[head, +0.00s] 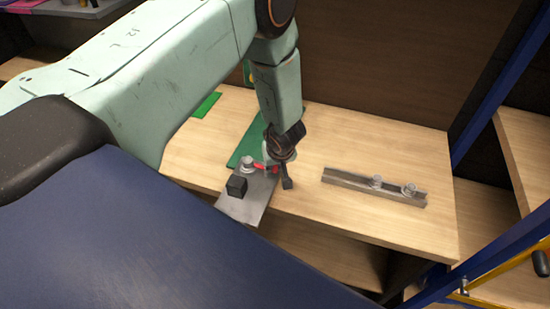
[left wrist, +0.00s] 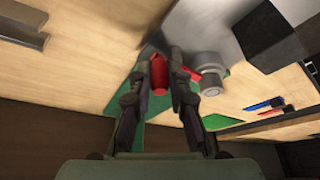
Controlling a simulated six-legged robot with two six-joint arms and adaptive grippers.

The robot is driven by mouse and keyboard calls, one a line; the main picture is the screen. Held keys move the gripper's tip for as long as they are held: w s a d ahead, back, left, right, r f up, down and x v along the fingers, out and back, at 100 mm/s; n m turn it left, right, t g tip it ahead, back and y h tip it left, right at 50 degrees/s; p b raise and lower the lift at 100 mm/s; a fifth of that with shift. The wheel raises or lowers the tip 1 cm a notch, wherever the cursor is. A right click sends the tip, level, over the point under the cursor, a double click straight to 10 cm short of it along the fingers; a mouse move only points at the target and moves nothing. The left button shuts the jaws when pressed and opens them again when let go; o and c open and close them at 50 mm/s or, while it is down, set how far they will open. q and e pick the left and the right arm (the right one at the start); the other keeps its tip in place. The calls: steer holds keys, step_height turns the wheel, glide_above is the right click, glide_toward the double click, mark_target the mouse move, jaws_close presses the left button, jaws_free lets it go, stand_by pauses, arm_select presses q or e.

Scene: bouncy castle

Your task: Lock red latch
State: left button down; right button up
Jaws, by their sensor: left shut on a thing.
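The red latch (head: 264,167) sits on a grey metal plate (head: 240,208) on the wooden shelf. It also shows in the left wrist view (left wrist: 158,74). My left gripper (head: 281,170) reaches down from above with its fingers at the latch. In the left wrist view my left gripper (left wrist: 168,75) has its two fingers on either side of the red part, shut on it. The fingers and wrist hide part of the latch in the head view. My right gripper is not in view.
A silver bolt (head: 247,164) and a black block (head: 236,186) stand on the plate beside the latch. A green sheet (head: 246,148) lies behind. A metal rail (head: 350,182) with bolts lies to the right.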

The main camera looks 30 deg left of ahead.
arm_select(q)
steer(key=shift+a, duration=0.1)
stand_by(0.3)
steer(key=c, duration=1.3)
jaws_free()
steer(key=shift+o, duration=0.2)
steer(key=shift+d+r, duration=0.2)
steer(key=shift+r, duration=0.1)
steer(key=v, duration=1.1)
steer(key=shift+s, duration=0.2)
